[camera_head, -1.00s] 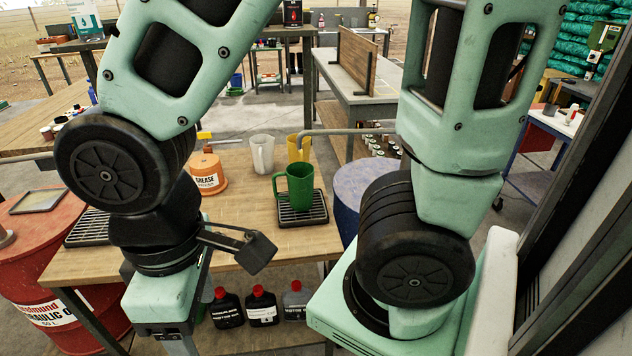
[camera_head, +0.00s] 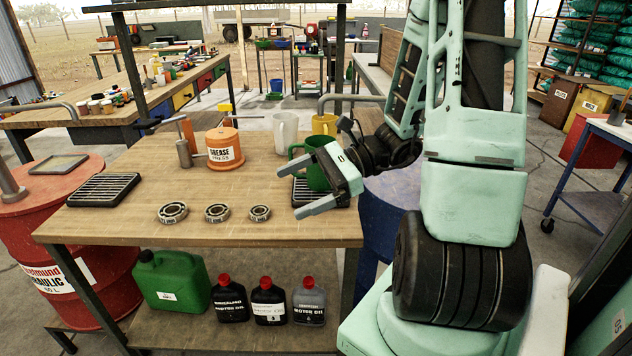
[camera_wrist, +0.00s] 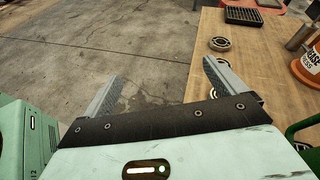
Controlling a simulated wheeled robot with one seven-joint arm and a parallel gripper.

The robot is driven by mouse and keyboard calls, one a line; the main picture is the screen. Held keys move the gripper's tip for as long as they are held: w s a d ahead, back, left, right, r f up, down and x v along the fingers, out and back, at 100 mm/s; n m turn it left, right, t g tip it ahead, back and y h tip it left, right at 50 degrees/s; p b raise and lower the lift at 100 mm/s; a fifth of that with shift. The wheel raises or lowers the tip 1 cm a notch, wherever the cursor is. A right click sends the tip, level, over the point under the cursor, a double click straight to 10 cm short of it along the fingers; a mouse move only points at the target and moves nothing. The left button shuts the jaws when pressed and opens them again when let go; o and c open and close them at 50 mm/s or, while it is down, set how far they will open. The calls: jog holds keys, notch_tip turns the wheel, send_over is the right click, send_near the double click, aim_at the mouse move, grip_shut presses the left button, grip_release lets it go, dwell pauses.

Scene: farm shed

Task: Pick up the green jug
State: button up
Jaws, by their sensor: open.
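The green jug (camera_head: 314,178) stands upright on a black slotted tray (camera_head: 302,197) at the right end of the wooden bench (camera_head: 150,223). My gripper (camera_head: 295,195) is open and empty in front of the jug in the head view and hides part of it. I cannot tell whether they touch. In the wrist view my gripper (camera_wrist: 155,90) has its fingers apart, with concrete floor beyond them. A sliver of green, likely the jug (camera_wrist: 302,130), shows at the right edge there.
A white jug (camera_head: 284,132) and a yellow jug (camera_head: 325,125) stand behind the green one. An orange grease tub (camera_head: 224,147) stands to the left. Several bearings (camera_head: 217,213) lie near the front edge. A blue drum (camera_head: 385,215) stands right of the bench.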

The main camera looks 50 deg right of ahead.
jog(key=s+d+f+m+t+h+b, duration=0.25)
jog(key=d+m+t+h, duration=0.3)
jog(key=d, duration=0.45)
jog(key=s+d+f+m+t+h+b, duration=0.25)
jog(key=d+m+t+h, duration=0.35)
jog(key=d, duration=0.5)
jog(key=shift+m+g+y, duration=0.65)
jog(key=shift+g, duration=0.1)
jog(key=w, duration=0.3)
jog(key=w+a+p, duration=0.1)
jog(key=w, duration=0.7)
jog(key=shift+a, duration=0.35)
jog(key=shift+w+a+r+p, duration=0.1)
jog(key=shift+w+a+p, duration=0.1)
jog(key=shift+w, duration=1.15)
jog(key=shift+w+a+r+p, duration=0.1)
jog(key=shift+w+p, duration=0.1)
jog(key=shift+w, duration=1.1)
jog(key=c, duration=1.3)
jog(key=shift+o, duration=0.2)
jog(key=shift+d+r, duration=0.1)
jog(key=shift+r, duration=0.05)
